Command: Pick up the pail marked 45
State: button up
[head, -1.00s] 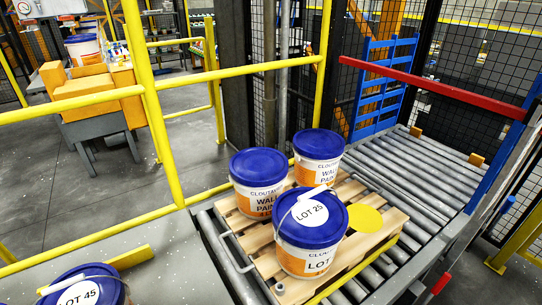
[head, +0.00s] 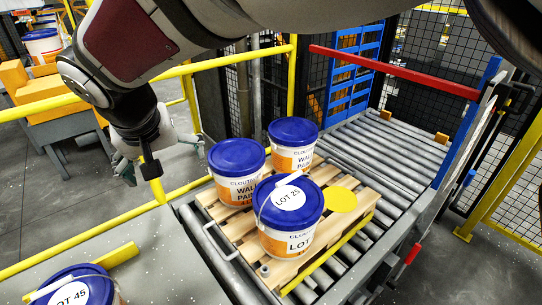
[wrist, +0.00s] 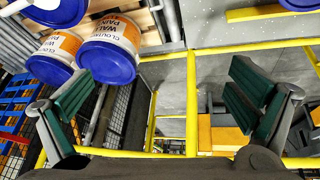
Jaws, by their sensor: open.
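The pail marked 45 (head: 75,288) stands at the lower left of the head view, cut off by the bottom edge. It has a blue lid with a white round LOT 45 label. A blue lid (wrist: 300,4) at the top right edge of the wrist view appears to be the same pail. My gripper (head: 138,170) hangs above and beyond that pail, near the yellow rail, clear of it. In the wrist view my gripper (wrist: 163,85) has its green-padded fingers wide apart with nothing between them.
A pallet (head: 226,224) on the roller conveyor (head: 400,150) holds a pail marked LOT 25 (head: 288,235), two other blue-lidded pails and a yellow disc (head: 341,199). A yellow guard rail (head: 205,60) runs beside my arm. A yellow bracket (head: 118,255) sits beside the pail marked 45.

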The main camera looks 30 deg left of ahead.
jog(key=s+a+f+n+g+p, duration=0.1)
jog(key=s+a+f, duration=0.2)
jog(key=s+a, duration=0.3)
jog(key=s+a+f+n, duration=0.1)
jog(key=s+a+f, duration=0.15)
jog(key=s, duration=0.65)
jog(key=n+g+y+p, duration=0.1)
send_near(51, 287)
jog(key=p+x, duration=0.3)
jog(key=x, duration=0.6)
jog(key=shift+a+f, duration=0.15)
jog(key=shift+f, duration=0.1)
jog(key=shift+w+a+f, duration=0.15)
jog(key=shift+a+f, duration=0.05)
jog(key=shift+f, duration=0.3)
jog(key=shift+c, duration=0.2)
